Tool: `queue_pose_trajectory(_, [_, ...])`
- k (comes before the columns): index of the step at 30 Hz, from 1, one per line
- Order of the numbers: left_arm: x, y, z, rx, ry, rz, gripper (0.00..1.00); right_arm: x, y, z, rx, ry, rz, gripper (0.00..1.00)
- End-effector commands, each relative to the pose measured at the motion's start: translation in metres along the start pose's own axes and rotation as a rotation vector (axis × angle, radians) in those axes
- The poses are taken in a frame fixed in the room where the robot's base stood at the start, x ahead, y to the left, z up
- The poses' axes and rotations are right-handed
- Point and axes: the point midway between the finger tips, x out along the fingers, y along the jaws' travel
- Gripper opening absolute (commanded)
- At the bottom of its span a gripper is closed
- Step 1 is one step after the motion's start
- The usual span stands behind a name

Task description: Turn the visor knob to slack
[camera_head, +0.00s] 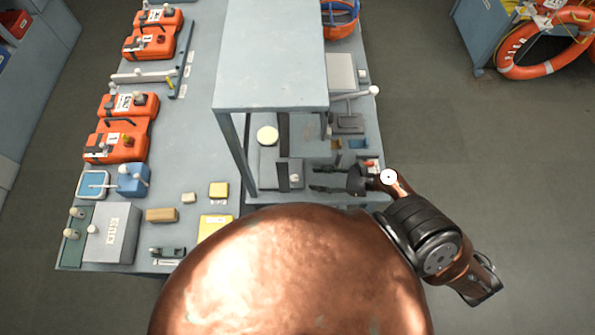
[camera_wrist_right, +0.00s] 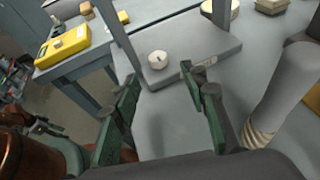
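A small white round knob (camera_wrist_right: 158,60) with a dark mark on top sits on a grey plate (camera_wrist_right: 205,57) in the right wrist view. In the head view a small pale knob (camera_head: 295,178), seemingly the same one, shows under the raised shelf. My right gripper (camera_head: 318,179) reaches in from the right with its two dark fingers apart and empty. In the right wrist view its green fingers (camera_wrist_right: 160,80) are spread, and the knob lies just beyond the tips, between their lines, apart from both. I cannot read the knob's setting. My left gripper is not identifiable.
A raised grey shelf (camera_head: 270,55) stands over the work area; its legs are close to the right gripper. A pale round disc (camera_head: 267,136) lies behind the knob. Orange cases (camera_head: 115,140) and a yellow box (camera_head: 215,226) are on the left table.

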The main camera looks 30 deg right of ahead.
Motion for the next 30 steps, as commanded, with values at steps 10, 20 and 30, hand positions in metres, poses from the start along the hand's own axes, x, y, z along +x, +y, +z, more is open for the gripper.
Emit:
queue_pose_trajectory(10, [-0.011, 0.004, 0.047, -0.011, -0.059, 0.003, 0.4, 0.053, 0.0, 0.001, 0.0, -0.001, -0.001, 0.4])
queue_pose_trajectory(20, [-0.01, 0.001, 0.015, -0.005, -0.018, 0.0, 0.4, 0.069, 0.0, 0.0, 0.0, 0.001, 0.0, 0.4])
queue_pose_trajectory(30, [-0.01, 0.0, 0.017, -0.005, -0.02, 0.0, 0.4, 0.069, 0.0, 0.0, -0.001, 0.001, 0.0, 0.27])
